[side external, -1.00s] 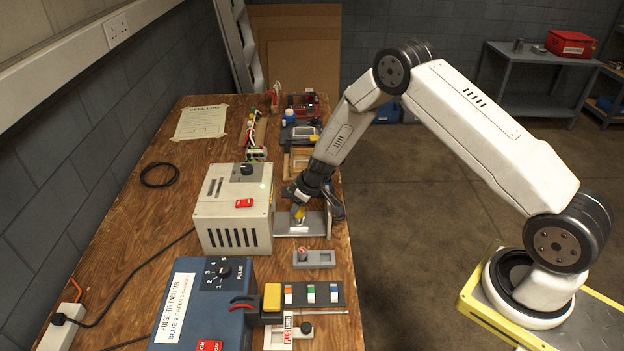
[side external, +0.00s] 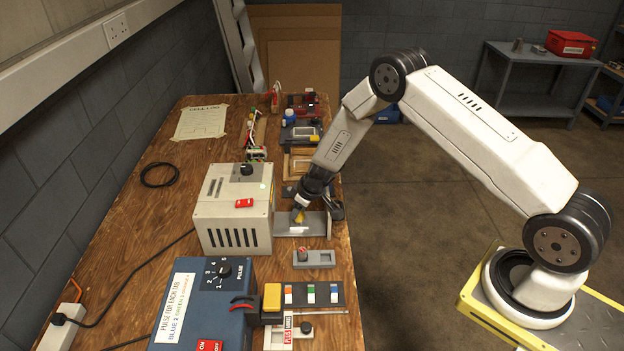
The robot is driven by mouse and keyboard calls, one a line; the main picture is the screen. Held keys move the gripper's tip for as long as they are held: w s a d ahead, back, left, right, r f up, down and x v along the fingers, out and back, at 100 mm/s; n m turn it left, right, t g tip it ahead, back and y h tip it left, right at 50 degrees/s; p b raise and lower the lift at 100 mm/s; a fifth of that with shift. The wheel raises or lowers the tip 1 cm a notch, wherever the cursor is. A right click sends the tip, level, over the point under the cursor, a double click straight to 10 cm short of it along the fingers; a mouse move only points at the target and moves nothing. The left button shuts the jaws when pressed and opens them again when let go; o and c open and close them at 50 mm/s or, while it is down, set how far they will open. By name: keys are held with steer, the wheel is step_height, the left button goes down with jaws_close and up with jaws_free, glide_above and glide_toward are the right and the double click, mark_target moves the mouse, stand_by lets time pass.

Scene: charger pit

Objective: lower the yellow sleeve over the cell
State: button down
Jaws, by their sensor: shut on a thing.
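My gripper (side external: 299,211) points down over a grey metal plate (side external: 316,229) with a raised right edge, in the middle of the bench. It is shut on the small yellow sleeve (side external: 299,217), which shows just at the fingertips. The fingers hide part of the sleeve, and I cannot tell whether it touches the plate or surrounds anything. I cannot make out the cell for certain. A short dark cylinder with a red and white top (side external: 303,253) stands in a grey holder (side external: 324,259) nearer the camera.
A beige box (side external: 233,222) stands close left of my gripper. A blue pulse box (side external: 190,300) and a strip of coloured tabs (side external: 311,294) lie nearer the camera. Trays and wires crowd the bench behind. Bare wood (side external: 140,225) lies at left.

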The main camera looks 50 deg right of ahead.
steer(key=shift+f, duration=0.75)
stand_by(0.9)
steer(key=shift+c, duration=0.8)
jaws_free()
steer(key=shift+r, duration=0.15)
steer(key=shift+r, duration=3.3)
steer(key=shift+r, duration=0.15)
